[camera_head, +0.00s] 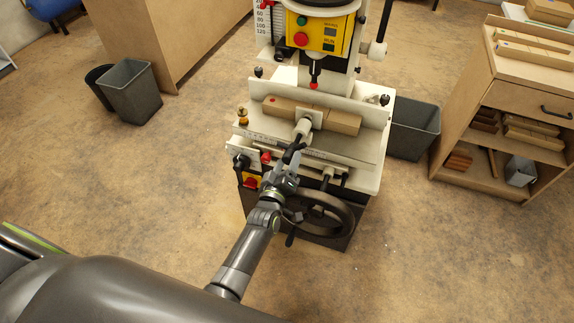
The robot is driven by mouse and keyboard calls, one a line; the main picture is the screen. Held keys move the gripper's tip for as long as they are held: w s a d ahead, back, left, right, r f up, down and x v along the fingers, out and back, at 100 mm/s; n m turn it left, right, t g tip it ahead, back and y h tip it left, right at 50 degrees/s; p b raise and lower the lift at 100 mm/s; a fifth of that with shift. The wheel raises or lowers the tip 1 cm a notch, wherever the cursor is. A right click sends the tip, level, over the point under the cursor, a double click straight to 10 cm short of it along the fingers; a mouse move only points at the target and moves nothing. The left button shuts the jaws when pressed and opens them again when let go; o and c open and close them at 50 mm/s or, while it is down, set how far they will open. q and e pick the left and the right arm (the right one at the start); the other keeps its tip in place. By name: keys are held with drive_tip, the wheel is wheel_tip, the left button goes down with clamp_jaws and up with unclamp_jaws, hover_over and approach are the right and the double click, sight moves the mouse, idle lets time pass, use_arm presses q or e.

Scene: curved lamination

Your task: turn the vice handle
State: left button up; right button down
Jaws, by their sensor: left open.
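A morticing machine with a cream table (362,160) stands ahead of me. On its table a vice clamps against a wooden block (345,122); the vice's pale screw end (303,127) points toward me. My left gripper (293,152) is right in front of this screw end, with its dark fingers open near it. The fingers overlap the vice handle's place in the picture, so the handle is mostly hidden and I cannot tell whether they touch it. My right gripper is not in view.
A large black handwheel (335,208) sits below the table, close to my left forearm. A red knob (266,157) is left of the gripper. Grey bins (132,92) (412,140) stand on either side. A wooden shelf unit (465,85) is at right. The front floor is clear.

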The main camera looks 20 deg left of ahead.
use_arm(q)
drive_tip(key=shift+w, duration=0.1)
drive_tip(key=c, duration=1)
drive_tip(key=shift+m, duration=0.8)
drive_tip(key=o, duration=1)
